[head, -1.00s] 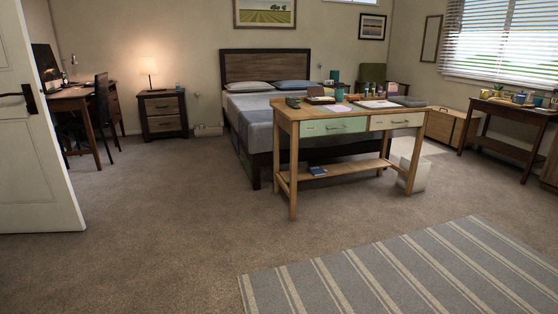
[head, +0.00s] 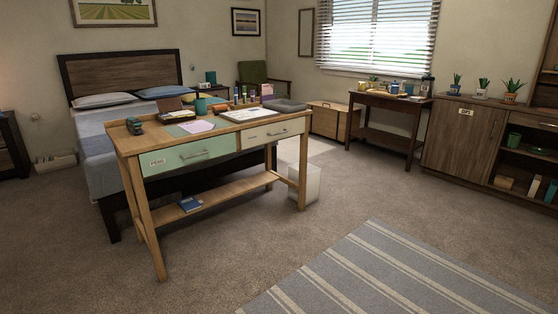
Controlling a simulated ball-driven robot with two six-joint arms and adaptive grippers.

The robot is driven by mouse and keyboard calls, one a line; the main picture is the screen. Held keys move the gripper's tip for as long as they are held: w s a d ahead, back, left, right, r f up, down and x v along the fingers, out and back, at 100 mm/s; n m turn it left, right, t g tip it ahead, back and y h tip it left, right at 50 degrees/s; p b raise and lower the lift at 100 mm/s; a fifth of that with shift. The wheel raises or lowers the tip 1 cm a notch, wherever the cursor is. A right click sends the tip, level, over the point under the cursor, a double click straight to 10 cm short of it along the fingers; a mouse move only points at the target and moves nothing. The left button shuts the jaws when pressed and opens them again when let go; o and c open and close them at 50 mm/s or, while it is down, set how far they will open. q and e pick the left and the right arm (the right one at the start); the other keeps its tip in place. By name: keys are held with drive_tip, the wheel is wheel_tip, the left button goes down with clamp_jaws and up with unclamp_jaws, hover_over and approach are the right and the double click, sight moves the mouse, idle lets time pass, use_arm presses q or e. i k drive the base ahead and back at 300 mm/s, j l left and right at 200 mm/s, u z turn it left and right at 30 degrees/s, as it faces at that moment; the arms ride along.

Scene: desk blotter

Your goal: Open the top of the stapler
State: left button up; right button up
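A small dark green object (head: 134,126) sits on the left end of the wooden desk (head: 118,142); it may be the stapler, but it is too small to be sure or to tell whether its top is open or shut. Neither of my grippers is in view.
The desktop also holds pink paper (head: 197,127), a white-sheeted board (head: 247,115), a teal mug (head: 201,106) and a grey folded item (head: 285,105). A bed (head: 90,135) stands behind the desk. The carpet in front is clear, with a striped rug (head: 365,275) at right.

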sight(135, 123)
drive_tip(key=i+u, duration=0.1)
drive_tip(key=i, duration=0.65)
drive_tip(key=i+l, duration=0.2)
drive_tip(key=i, duration=0.5)
drive_tip(key=i+l+u, duration=0.15)
drive_tip(key=i, duration=0.6)
drive_tip(key=i+l+u, duration=0.3)
drive_tip(key=i, duration=0.25)
drive_tip(key=i+l+u, duration=0.35)
drive_tip(key=i, duration=0.2)
drive_tip(key=u, duration=1.35)
